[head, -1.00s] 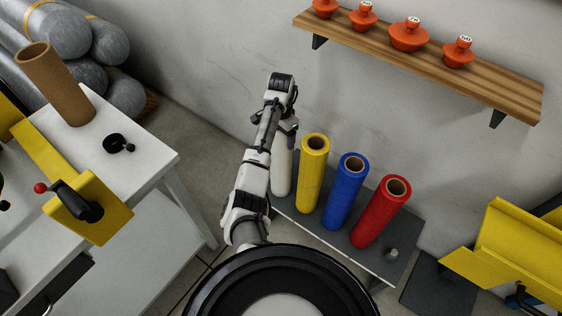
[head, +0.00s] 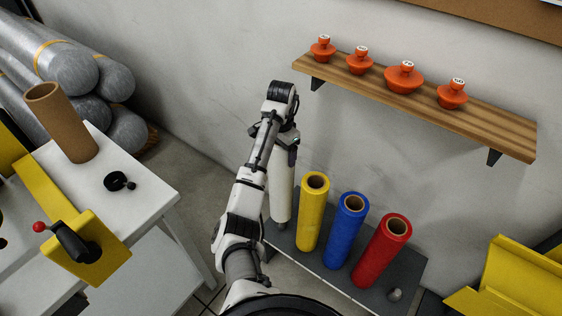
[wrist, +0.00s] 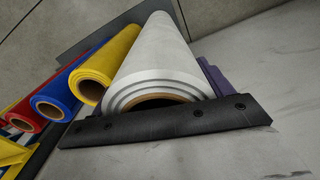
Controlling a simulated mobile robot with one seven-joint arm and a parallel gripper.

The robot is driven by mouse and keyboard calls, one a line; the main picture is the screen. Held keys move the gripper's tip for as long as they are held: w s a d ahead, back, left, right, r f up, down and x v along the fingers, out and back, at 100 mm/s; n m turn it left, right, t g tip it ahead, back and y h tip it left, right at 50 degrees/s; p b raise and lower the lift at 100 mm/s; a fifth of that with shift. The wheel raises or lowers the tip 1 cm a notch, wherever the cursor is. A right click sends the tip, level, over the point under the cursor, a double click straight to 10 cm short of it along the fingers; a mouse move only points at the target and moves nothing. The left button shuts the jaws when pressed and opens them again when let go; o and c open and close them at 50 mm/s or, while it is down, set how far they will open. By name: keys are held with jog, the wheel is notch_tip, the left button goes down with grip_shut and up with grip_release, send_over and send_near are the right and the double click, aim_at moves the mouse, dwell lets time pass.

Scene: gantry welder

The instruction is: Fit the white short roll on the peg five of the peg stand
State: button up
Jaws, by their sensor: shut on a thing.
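The white roll (head: 281,190) is upright at the left end of the dark peg stand (head: 317,268). My gripper (head: 288,138) is shut on its top end. The roll's lower end appears raised above the stand, with a short grey peg (head: 280,225) showing just below it. In the wrist view the white roll (wrist: 160,55) shows its open brown core, partly hidden by a black bar. A bare grey peg (head: 395,295) stands at the right end of the stand.
Yellow (head: 313,215), blue (head: 345,232) and red (head: 380,252) rolls stand in a row between the white roll and the bare right peg. A wooden shelf (head: 420,107) with orange weights is on the wall above. A white table (head: 150,205) is at left.

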notch_tip(320, 180, up, 10)
jog(key=p, duration=0.3)
jog(key=shift+p, duration=0.35)
jog(key=shift+f, duration=0.15)
